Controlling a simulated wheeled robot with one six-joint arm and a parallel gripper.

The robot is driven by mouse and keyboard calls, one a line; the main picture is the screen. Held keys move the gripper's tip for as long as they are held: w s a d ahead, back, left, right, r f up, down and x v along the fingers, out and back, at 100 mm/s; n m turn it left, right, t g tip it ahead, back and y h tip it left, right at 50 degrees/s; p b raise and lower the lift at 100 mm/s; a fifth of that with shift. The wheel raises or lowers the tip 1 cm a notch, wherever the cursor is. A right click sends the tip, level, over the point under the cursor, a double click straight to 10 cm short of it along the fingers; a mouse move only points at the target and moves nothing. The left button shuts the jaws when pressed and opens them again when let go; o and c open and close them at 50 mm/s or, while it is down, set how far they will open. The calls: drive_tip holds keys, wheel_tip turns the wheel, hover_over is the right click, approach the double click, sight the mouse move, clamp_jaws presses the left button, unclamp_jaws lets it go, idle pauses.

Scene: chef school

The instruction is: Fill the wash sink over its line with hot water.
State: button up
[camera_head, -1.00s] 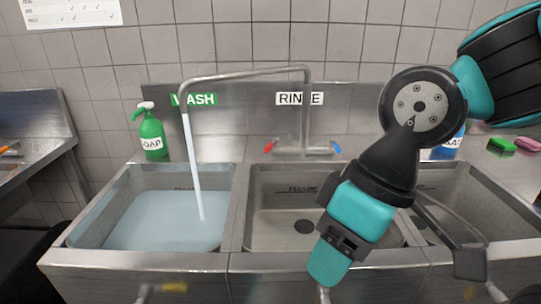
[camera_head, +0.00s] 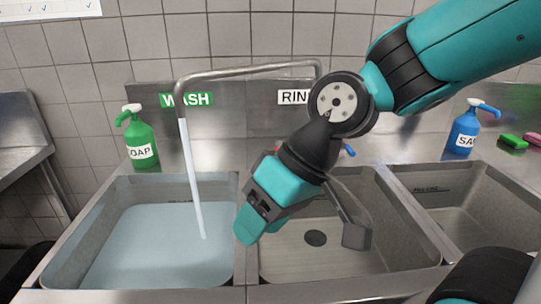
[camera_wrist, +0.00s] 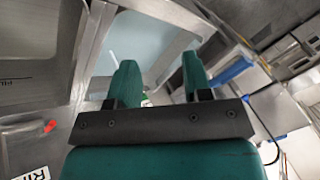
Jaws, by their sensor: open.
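The wash sink (camera_head: 75,225) is the left basin, below the green WASH label (camera_head: 187,99). It holds pale blue water (camera_head: 150,250), and I cannot read its line against the surface. The spout (camera_head: 240,71) reaches over this basin, and a water stream (camera_head: 192,180) runs into it. My gripper (camera_head: 250,222) is open and empty, above the divider between the wash and rinse sinks. Its two fingers are apart in the wrist view (camera_wrist: 160,78). The blue tap handle (camera_head: 348,150) shows behind my arm. The red tap handle (camera_wrist: 50,126) shows in the wrist view.
A green soap bottle (camera_head: 140,140) stands behind the wash sink. The rinse sink (camera_head: 400,235) is in the middle, with a drain and no standing water visible. A blue bottle (camera_head: 466,130) and green sponge (camera_head: 512,141) sit behind the right basin (camera_head: 490,205).

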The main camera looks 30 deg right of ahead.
drive_tip(key=w+d+f+m+t+y+b, duration=0.1)
drive_tip(key=w+d+f+m+t+b, duration=0.3)
drive_tip(key=w, duration=0.4)
drive_tip(key=w+d+f+m+t+y+b, duration=0.1)
drive_tip(key=w+d+f+m+t+b, duration=0.15)
drive_tip(key=w+f+m+t, duration=0.35)
drive_tip(key=w+d+f+m+t+h+b, duration=0.1)
drive_tip(key=w+d+m+t+h, duration=0.1)
drive_tip(key=w+d+m+h, duration=0.3)
drive_tip(key=d+m+t+b, duration=0.1)
drive_tip(key=d+m+b, duration=0.1)
drive_tip(key=d, duration=0.4)
drive_tip(key=w+d+f+m+t+h+b, duration=0.1)
drive_tip(key=w+d+m+t+h, duration=0.1)
drive_tip(key=w+d+m+h, duration=0.3)
drive_tip(key=w+p, duration=0.2)
drive_tip(key=w, duration=0.2)
drive_tip(key=w+f+n+y+p, duration=0.1)
drive_tip(key=w+p, duration=0.2)
drive_tip(key=w, duration=0.2)
drive_tip(key=w+f+y+p, duration=0.1)
drive_tip(key=w+p, duration=0.1)
drive_tip(key=w, duration=0.3)
drive_tip(key=shift+w+a, duration=0.1)
drive_tip(key=shift+w, duration=0.1)
drive_tip(key=shift+f, duration=0.1)
clamp_jaws()
